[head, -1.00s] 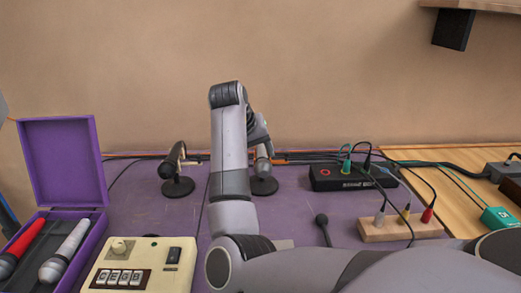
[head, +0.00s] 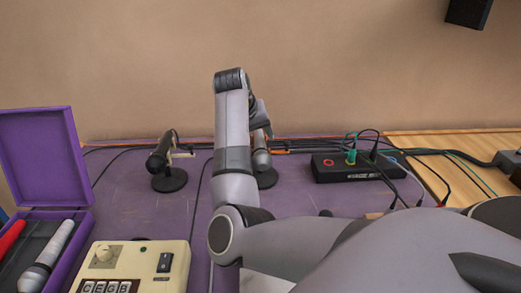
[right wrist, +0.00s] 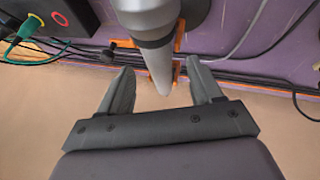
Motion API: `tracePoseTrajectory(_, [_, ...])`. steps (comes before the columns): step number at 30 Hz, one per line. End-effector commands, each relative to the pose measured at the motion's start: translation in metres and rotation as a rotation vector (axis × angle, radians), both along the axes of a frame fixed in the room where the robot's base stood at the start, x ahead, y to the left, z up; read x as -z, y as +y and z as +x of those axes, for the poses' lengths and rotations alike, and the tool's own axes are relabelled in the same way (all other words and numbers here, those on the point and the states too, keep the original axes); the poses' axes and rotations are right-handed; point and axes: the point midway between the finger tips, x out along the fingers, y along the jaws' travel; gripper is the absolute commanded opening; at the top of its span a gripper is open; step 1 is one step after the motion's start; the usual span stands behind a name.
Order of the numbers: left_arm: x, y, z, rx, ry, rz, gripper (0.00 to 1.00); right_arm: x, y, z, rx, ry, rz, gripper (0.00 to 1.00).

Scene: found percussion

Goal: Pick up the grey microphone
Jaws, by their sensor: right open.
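A grey microphone (head: 261,158) stands on a round black base at the back of the purple table, partly hidden behind my right arm. In the right wrist view the grey microphone (right wrist: 152,32) is close, with its narrow end reaching down between the fingers. My right gripper (right wrist: 159,68) is open, one finger on each side of it; I cannot tell whether either touches. In the head view the right gripper (head: 260,118) is mostly hidden by my arm. A second grey microphone (head: 48,258) lies in the purple case (head: 45,160) at left. My left gripper is not in view.
A black microphone (head: 160,160) on a stand is left of my arm. A black box (head: 350,168) with plugged cables is to the right. A cream device (head: 130,268) sits in front. Cables run along the wall.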

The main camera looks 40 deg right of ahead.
Motion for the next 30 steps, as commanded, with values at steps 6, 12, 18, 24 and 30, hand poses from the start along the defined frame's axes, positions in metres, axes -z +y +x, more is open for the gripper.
tracePoseTrajectory(6, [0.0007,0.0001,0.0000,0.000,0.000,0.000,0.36,0.0165,-0.0084,0.0022,0.000,0.000,0.000,0.65])
tracePoseTrajectory(12, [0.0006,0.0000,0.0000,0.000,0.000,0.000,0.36,0.0166,-0.0085,0.0023,0.000,-0.001,-0.001,0.61])
tracePoseTrajectory(18, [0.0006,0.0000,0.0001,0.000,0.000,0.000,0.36,0.0164,-0.0084,0.0023,0.000,-0.001,-0.001,0.00])
tracePoseTrajectory(24, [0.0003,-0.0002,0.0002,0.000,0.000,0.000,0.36,0.0153,-0.0086,0.0025,0.000,-0.003,-0.002,0.00])
tracePoseTrajectory(30, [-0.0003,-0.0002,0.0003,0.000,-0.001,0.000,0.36,0.0091,-0.0089,0.0028,0.001,-0.003,-0.003,0.00])
